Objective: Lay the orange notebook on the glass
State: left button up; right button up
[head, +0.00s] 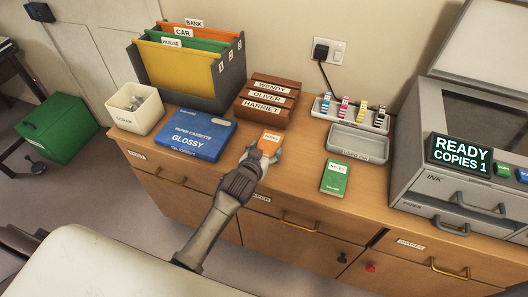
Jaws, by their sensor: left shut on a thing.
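The small orange notebook (269,141), with a white label, is in the jaws of my left gripper (260,156), near the middle of the bureau top. I cannot tell whether the notebook touches the wood or is just above it. The jaws hide its near end. The dark glass (485,118) is on top of the grey copier at the right, well apart from the notebook. The copier's lid (490,45) is raised, and nothing shows on the visible part of the glass. My right gripper is not in view.
A green notebook (335,178) lies right of my gripper, before a grey tray (358,144) and a rack of ink bottles (350,112). Brown labelled boxes (267,100) and a file holder (220,90) stand behind. The copier's display (461,154) reads READY, COPIES 1.

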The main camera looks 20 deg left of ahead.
pick_arm(q)
jog(key=shift+s+r, duration=0.1)
jog(key=shift+s, duration=0.1)
jog(key=o, duration=1.1)
jog(key=shift+f, duration=0.2)
jog(key=shift+o, duration=0.3)
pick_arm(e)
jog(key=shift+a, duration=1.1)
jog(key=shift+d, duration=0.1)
